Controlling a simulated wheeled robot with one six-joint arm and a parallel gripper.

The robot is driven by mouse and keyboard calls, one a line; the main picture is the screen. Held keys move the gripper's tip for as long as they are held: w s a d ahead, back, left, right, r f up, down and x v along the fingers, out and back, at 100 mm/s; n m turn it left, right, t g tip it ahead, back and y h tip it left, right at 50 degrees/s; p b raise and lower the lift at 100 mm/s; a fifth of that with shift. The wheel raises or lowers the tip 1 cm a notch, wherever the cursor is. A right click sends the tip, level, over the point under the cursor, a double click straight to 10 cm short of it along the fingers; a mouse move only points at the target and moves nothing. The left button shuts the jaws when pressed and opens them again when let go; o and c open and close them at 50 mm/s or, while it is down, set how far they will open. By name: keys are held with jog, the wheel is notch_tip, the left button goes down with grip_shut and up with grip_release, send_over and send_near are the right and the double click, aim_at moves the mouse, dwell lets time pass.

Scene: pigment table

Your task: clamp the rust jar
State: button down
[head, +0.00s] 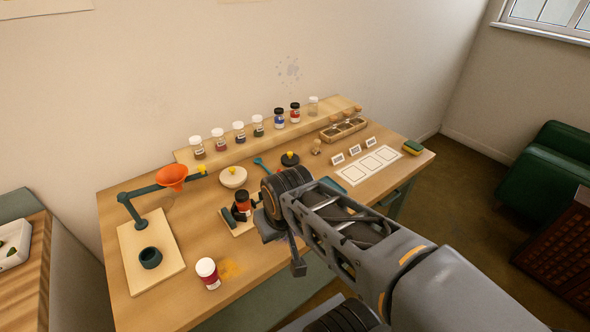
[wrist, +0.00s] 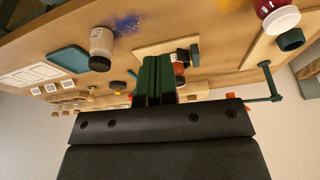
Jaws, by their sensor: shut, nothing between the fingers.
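The rust jar (head: 242,209), with a black lid and rust-orange contents, stands upright on a small wooden board (head: 236,228) on the table. A dark green clamp jaw (head: 229,218) is close beside it on the left; I cannot tell whether it touches the jar. In the wrist view, which is upside down, the jar (wrist: 181,68) is partly hidden behind my fingers, near a dark clamp part (wrist: 195,55). My gripper (wrist: 159,78) is shut and empty, its green fingers together in front of the jar. In the head view my wrist hides the fingertips.
A red jar with a white lid (head: 207,273) stands at the front left beside an orange stain. An orange funnel (head: 172,177) hangs on a green arm. Several jars line the back shelf (head: 220,150).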

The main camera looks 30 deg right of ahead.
jog(key=shift+a, duration=0.1)
jog(key=w+d+r+m+g+p, duration=0.1)
jog(key=w+d+m+p, duration=0.1)
jog(key=w+m, duration=0.3)
jog(key=w+d+r+m+g+p, duration=0.1)
jog(key=w+d+m+p, duration=0.1)
jog(key=w+d+m, duration=0.3)
jog(key=w+d+r+m+g+h+p, duration=0.1)
jog(key=w+d+r+m+p, duration=0.1)
jog(key=w, duration=1)
jog(key=d+m, duration=0.1)
jog(key=m, duration=0.1)
jog(key=shift+d+m, duration=0.35)
jog(key=shift+m, duration=0.05)
jog(key=shift+w+d+f+b, duration=0.1)
jog(key=shift+d+f+b, duration=0.05)
jog(key=shift+f+b, duration=1.35)
jog(key=shift+d+f+b, duration=0.15)
jog(key=shift+f+b, duration=0.75)
jog(key=shift+f, duration=1.15)
